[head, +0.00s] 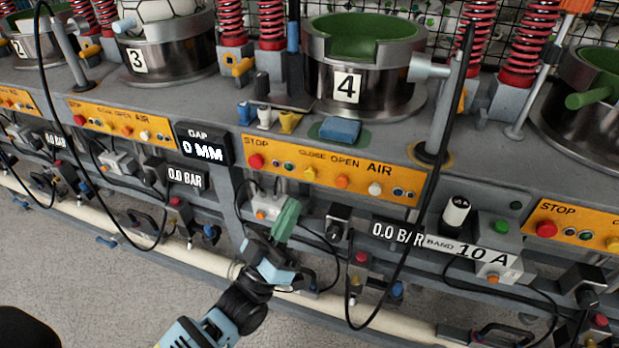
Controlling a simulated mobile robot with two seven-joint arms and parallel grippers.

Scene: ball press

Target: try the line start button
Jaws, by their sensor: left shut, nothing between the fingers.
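No control in the head view has a readable "line start" label, so I cannot tell which button it is. My left gripper (291,203) has green fingers, which are shut and empty. It points up, below the orange panel (325,171) of station 4. Just left of the fingers is a small grey box (265,207) with an orange button; I cannot tell if they touch. The panel carries a red STOP button (256,160) and yellow, orange and white buttons. A grey box with a green button (502,227) stands at the right. My right gripper is not in view.
Press 4 (385,85) stands above the panel, with a blue block (340,129) in front. Black cables hang in loops on both sides of my gripper. A display (396,232) reads 0.0 BAR.

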